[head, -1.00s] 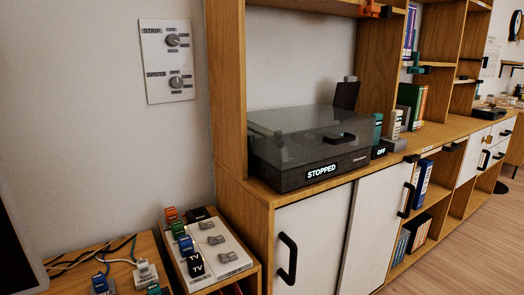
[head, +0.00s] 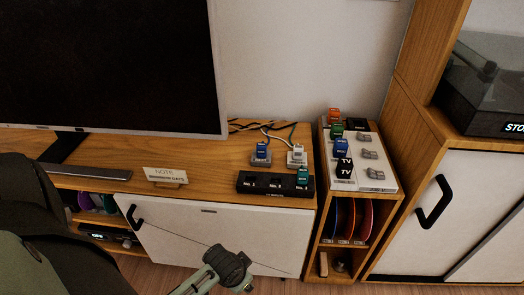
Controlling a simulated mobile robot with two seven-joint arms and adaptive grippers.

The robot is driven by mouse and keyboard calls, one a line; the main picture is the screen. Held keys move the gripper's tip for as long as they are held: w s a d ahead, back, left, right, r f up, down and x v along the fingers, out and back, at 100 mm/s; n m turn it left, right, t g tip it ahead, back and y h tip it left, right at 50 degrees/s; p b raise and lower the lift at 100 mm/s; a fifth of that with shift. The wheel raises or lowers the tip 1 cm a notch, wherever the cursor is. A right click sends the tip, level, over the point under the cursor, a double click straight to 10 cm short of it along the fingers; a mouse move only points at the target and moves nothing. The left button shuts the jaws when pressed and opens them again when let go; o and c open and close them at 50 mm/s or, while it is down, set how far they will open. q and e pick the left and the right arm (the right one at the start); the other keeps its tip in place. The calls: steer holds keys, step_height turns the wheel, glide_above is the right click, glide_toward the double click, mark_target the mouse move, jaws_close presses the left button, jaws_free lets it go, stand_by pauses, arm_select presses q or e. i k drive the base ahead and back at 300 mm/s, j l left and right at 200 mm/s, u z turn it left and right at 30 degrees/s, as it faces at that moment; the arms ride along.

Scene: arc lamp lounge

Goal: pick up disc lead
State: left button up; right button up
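Several coloured plug-like blocks stand near the front. An orange block (head: 334,117), a green block (head: 336,131), a blue block (head: 342,146) and a black block marked TV (head: 344,167) line the left side of a white board (head: 376,183). On the TV cabinet are a blue plug (head: 261,150), a white plug (head: 297,153) and a teal plug (head: 303,176). I cannot read which is the disc lead. A gripper, apparently my left (head: 226,272), shows partly at the bottom edge, apart from all plugs; its fingers are unclear. My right gripper is out of view.
A black numbered socket strip (head: 262,188) lies at the cabinet's front edge, with loose cables behind. A large TV (head: 110,65) and a NOTE card (head: 165,175) are to the left. Discs (head: 345,220) stand below the board. The lidded player (head: 485,80) is at right.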

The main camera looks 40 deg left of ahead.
mark_target(261, 147)
steer(key=j+u, duration=0.1)
steer(key=u, duration=0.25)
steer(key=j+u, duration=0.1)
steer(key=u, duration=0.25)
steer(key=j+u, duration=0.1)
steer(key=u, duration=0.25)
